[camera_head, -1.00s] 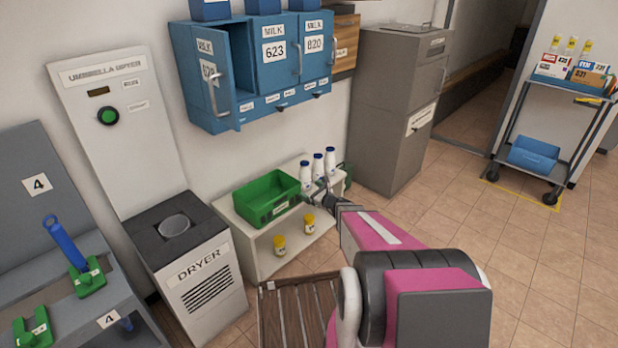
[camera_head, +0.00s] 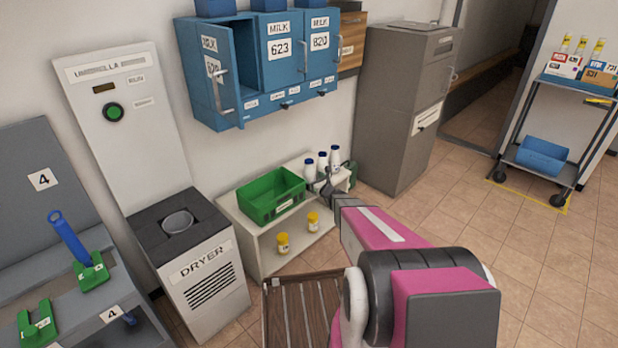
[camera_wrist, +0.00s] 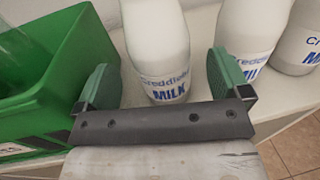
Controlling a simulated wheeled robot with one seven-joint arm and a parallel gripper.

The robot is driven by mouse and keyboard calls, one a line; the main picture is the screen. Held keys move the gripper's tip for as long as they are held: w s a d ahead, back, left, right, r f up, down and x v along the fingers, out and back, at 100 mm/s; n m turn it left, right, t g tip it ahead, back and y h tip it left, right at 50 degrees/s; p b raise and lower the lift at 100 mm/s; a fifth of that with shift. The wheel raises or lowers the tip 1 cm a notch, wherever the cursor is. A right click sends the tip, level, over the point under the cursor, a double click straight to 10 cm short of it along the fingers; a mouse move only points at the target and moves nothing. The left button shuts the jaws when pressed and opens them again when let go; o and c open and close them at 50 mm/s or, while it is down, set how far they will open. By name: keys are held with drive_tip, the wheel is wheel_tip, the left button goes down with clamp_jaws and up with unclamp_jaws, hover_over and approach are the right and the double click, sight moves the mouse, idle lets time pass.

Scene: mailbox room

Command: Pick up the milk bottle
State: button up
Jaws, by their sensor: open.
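Several white milk bottles with blue lettering stand upright in a row on the low white shelf (camera_head: 245,232). The leftmost milk bottle (camera_head: 309,169) also shows in the wrist view (camera_wrist: 157,45), between the two green finger pads of my gripper (camera_wrist: 160,82). My gripper is open, with a visible gap between the left pad and the bottle. The second milk bottle (camera_wrist: 252,35) is just beyond the right pad, very close to it. In the head view my gripper (camera_head: 322,187) is at the bottles and hides their lower parts.
A green crate (camera_head: 272,197) stands left of the bottles, close to my left finger in the wrist view. Yellow-capped bottles (camera_head: 313,222) stand on the level below. Blue milk lockers (camera_head: 283,65), one door open, hang above. A grey cabinet (camera_head: 400,110) is at right.

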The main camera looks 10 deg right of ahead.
sight(313, 178)
drive_tip(key=x, duration=0.3)
drive_tip(key=shift+w+a+r, duration=0.1)
drive_tip(key=shift+w+r, duration=0.05)
drive_tip(key=shift+w, duration=0.15)
drive_tip(key=shift+s, duration=0.1)
drive_tip(key=c, duration=1.3)
